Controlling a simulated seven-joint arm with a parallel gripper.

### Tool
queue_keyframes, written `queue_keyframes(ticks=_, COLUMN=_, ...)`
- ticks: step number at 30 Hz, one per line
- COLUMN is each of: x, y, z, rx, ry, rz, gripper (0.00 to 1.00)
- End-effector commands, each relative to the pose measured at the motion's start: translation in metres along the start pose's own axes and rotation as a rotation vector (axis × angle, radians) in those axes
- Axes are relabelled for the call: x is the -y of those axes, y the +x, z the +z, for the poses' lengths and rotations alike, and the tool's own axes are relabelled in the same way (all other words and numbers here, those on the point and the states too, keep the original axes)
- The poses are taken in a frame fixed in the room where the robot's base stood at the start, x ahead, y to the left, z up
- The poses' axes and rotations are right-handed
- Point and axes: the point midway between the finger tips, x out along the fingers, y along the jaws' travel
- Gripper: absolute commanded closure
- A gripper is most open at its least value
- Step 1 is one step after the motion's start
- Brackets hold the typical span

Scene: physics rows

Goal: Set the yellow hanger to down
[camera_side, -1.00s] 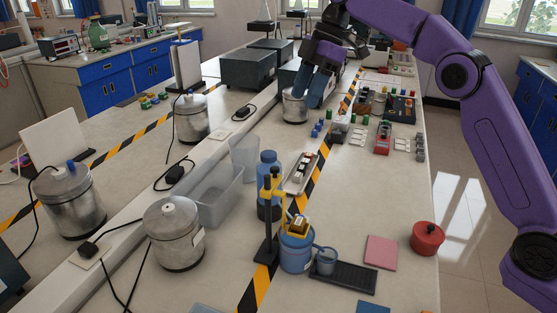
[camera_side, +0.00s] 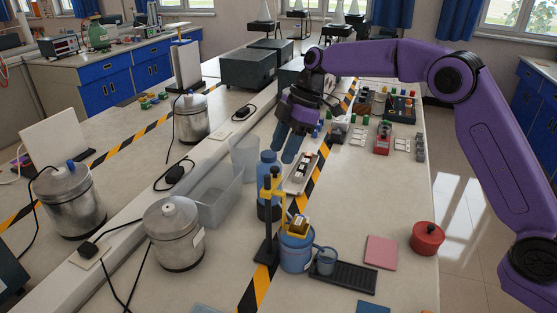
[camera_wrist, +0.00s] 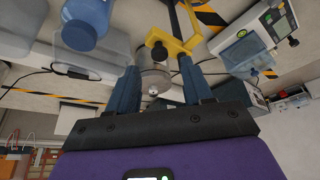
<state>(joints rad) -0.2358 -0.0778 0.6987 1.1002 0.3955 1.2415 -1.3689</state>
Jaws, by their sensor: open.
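The yellow hanger (camera_side: 270,190) is on a dark upright stand (camera_side: 266,235) near the front middle of the bench, its arm reaching over a blue container (camera_side: 297,252). A small brown-and-white block (camera_side: 298,224) shows at the container's top. In the wrist view the yellow hanger (camera_wrist: 190,42) is ahead of the fingertips, at the top. My gripper (camera_side: 284,150) is in the air behind the stand, fingers pointing down, apart from the hanger. In the wrist view my gripper (camera_wrist: 157,68) has its fingers spread with nothing held between them.
Metal pots (camera_side: 174,235) stand at left. A blue cup (camera_side: 325,262), pink pad (camera_side: 381,252) and red pot (camera_side: 427,238) are right of the hanger.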

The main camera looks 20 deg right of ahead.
Motion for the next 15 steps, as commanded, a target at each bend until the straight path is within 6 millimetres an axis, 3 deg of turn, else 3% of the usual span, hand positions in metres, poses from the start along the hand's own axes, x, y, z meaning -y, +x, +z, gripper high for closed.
queue_keyframes(ticks=6, x=0.0, y=0.029, z=0.001, rx=0.001, ry=0.001, rz=-0.001, gripper=0.5)
queue_keyframes(ticks=15, x=0.0, y=0.039, z=0.001, rx=0.001, ry=0.001, rz=0.0, gripper=0.5)
